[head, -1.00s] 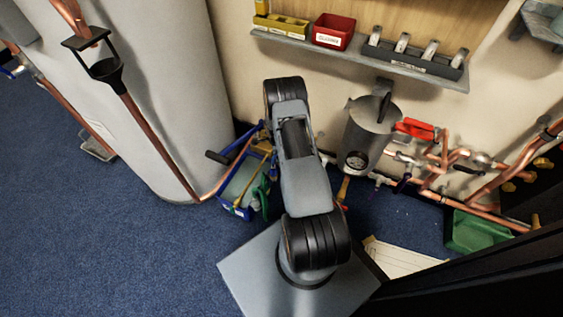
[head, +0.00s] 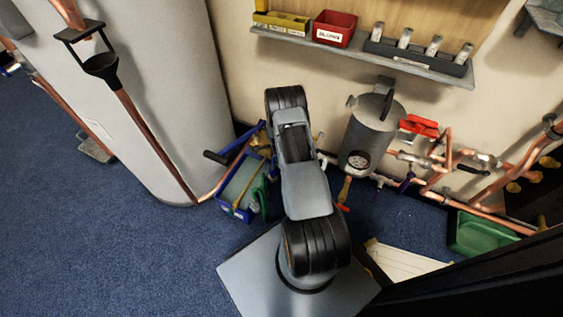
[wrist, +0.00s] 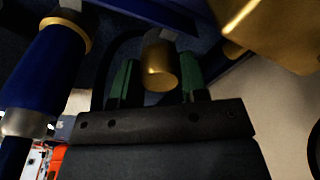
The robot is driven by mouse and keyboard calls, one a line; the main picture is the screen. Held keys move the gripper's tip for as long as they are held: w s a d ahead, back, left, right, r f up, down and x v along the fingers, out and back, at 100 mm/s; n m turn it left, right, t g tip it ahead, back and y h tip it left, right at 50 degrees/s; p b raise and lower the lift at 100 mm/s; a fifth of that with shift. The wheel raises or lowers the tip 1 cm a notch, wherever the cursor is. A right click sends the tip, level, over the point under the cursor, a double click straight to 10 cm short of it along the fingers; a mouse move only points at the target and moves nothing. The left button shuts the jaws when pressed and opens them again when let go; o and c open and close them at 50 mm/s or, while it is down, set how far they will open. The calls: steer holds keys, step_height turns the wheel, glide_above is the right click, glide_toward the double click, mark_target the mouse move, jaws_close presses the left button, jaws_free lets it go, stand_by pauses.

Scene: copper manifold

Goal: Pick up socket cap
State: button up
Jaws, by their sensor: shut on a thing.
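In the wrist view a short brass cylinder (wrist: 159,66), which looks like the socket cap, sits between the two green-padded fingers of my gripper (wrist: 158,78). My gripper is shut on it. The cap's rounded side and lower end show, and its upper end meets a greyish piece. I cannot tell whether it is still seated on that piece. In the head view my arm covers the middle of the picture, and neither the gripper nor the cap can be made out there.
In the wrist view a blue cylinder with a brass ring (wrist: 42,62) is close on the left and a large brass block (wrist: 270,30) on the upper right. In the head view, a grey canister (head: 371,130), copper pipes (head: 440,180) and a blue tote (head: 243,187) surround my arm.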

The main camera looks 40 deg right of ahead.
steer(key=shift+c, duration=1.3)
steer(key=shift+r+p, duration=0.5)
steer(key=shift+r, duration=0.2)
step_height(320, 180, up, 3)
steer(key=shift+s+f+p, duration=0.1)
steer(key=shift+f+p, duration=0.1)
steer(key=shift+p, duration=0.55)
steer(key=s+a+r+p, duration=0.2)
steer(key=s+a+r, duration=0.6)
steer(key=s, duration=0.3)
steer(key=shift+s+r+p, duration=0.15)
steer(key=shift+r+p, duration=0.15)
steer(key=shift+r, duration=0.2)
steer(key=shift+r, duration=0.15)
steer(key=shift+r+p, duration=1.3)
steer(key=shift+r, duration=0.8)
